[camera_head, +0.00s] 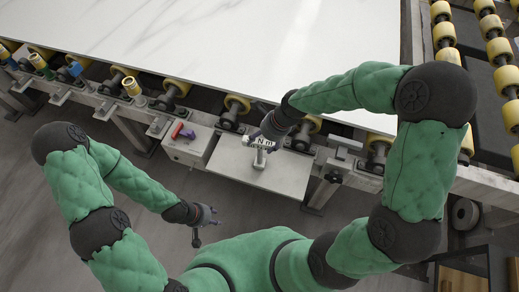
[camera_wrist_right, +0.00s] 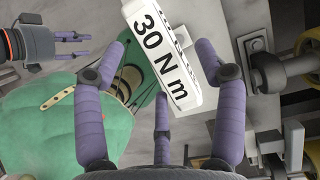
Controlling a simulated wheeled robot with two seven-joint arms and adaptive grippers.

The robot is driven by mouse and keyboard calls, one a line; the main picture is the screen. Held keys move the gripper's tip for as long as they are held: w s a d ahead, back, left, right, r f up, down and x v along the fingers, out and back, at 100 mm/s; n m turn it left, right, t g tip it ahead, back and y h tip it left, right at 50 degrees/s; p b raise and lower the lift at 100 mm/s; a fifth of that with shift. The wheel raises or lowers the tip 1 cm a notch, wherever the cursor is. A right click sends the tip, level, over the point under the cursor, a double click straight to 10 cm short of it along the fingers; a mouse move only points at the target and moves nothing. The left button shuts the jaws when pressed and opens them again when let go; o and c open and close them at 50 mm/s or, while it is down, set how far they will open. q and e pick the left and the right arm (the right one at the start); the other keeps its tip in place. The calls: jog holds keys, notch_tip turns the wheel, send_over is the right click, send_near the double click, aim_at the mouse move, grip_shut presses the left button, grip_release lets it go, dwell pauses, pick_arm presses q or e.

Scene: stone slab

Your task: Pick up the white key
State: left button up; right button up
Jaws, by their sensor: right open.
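The white key (camera_head: 262,143) is a white block marked "30 N m", standing above a pale plate at the front of the slab frame. In the right wrist view the white key (camera_wrist_right: 160,50) lies tilted between the spread purple fingers of my right gripper (camera_wrist_right: 170,70). My right gripper (camera_head: 264,131) is open and close over the key in the head view; I cannot tell if any finger touches it. My left gripper (camera_head: 208,220) is low and left of the key, empty, with its fingers apart; it also shows in the right wrist view (camera_wrist_right: 72,45).
A large white stone slab (camera_head: 230,40) lies on a roller frame behind the key. A grey box with a red handle (camera_head: 183,131) stands left of the plate (camera_head: 285,172). Clamps and yellow rollers (camera_head: 237,104) line the frame edge.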

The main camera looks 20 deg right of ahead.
aim_at(257, 146)
jog(key=shift+b+x, duration=1.2)
jog(key=shift+x, duration=1.55)
jog(key=shift+r, duration=0.1)
grip_shut()
